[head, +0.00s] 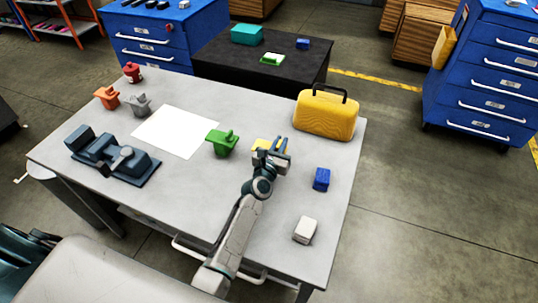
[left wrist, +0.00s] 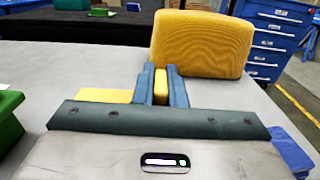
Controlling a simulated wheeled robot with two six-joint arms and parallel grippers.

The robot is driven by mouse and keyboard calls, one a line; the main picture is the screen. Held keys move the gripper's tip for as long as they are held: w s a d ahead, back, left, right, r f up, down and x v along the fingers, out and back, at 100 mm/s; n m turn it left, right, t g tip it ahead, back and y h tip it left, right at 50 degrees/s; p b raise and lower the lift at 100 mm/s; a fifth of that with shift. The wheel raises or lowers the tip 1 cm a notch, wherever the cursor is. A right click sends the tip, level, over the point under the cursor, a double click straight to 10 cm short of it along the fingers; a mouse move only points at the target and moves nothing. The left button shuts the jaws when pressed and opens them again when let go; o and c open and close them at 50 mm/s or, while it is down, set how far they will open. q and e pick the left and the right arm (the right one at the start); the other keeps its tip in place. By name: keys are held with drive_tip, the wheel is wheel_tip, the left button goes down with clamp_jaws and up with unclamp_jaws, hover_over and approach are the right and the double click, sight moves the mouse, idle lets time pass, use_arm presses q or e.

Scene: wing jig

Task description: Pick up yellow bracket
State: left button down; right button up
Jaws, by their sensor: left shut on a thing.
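The yellow bracket (head: 261,145) is on the grey table, right of the green bracket (head: 221,142) and partly hidden by my gripper in the head view. My left gripper (head: 279,145) is shut on it. In the left wrist view, an upright part of the yellow bracket (left wrist: 160,87) sits between the two blue fingers of the left gripper (left wrist: 161,86). A flat yellow part (left wrist: 104,96) shows to the left of the fingers. I cannot tell whether the bracket touches the table. My right gripper is not in view.
A yellow case (head: 325,115) stands behind the gripper. A blue block (head: 321,179) and a white block (head: 305,230) lie to the right. A white sheet (head: 175,131), a dark vise-like fixture (head: 112,158), and orange, grey and red pieces are on the left.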

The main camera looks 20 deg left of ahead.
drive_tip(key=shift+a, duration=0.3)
use_arm(q)
drive_tip(key=shift+f, duration=0.1)
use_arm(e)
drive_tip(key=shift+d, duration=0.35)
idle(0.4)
use_arm(q)
drive_tip(key=shift+r, duration=0.2)
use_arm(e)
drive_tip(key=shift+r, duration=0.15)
